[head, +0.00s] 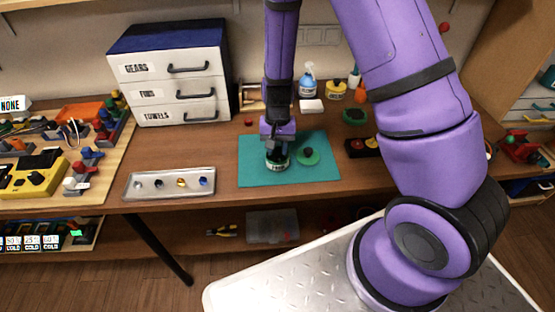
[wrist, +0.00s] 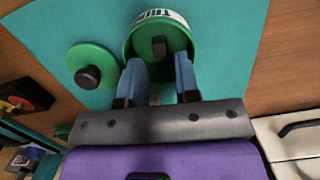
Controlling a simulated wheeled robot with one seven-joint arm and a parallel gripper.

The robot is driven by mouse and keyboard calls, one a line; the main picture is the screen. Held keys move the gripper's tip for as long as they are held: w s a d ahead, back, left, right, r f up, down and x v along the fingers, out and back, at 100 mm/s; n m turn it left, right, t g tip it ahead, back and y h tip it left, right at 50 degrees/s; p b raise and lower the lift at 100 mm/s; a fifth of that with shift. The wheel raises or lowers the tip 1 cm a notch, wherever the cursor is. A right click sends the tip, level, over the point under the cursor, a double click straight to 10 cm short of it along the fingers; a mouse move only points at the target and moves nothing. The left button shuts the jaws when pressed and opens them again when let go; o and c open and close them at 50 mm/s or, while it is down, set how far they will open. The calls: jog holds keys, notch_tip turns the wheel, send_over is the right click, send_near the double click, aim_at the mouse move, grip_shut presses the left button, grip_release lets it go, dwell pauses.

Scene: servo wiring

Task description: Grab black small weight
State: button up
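A round green tin (head: 277,165) with a white lettered label stands on the teal mat (head: 325,176); it also shows in the wrist view (wrist: 135,38). A small black piece (wrist: 159,46), which looks like the small weight, is inside the tin; the head view does not show it clearly. My gripper (wrist: 160,68) is open, its two fingers apart and pointing down at the tin's mouth, with the black piece between and just beyond the tips. I cannot tell whether the fingers touch the tin. The green lid (head: 308,157) with a black knob lies beside the tin.
A metal tray (head: 130,188) with several small balls lies left of the mat. A drawer unit (head: 170,75) stands behind it. A black box with coloured knobs (head: 358,148) is right of the mat. Bottles (head: 308,86) stand at the back. The mat's front is clear.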

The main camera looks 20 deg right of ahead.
aim_at(277, 158)
jog(key=f, duration=0.3)
jog(key=shift+s+a+f, duration=0.1)
jog(key=shift+s+a, duration=0.1)
jog(key=shift+s, duration=0.1)
grip_shut()
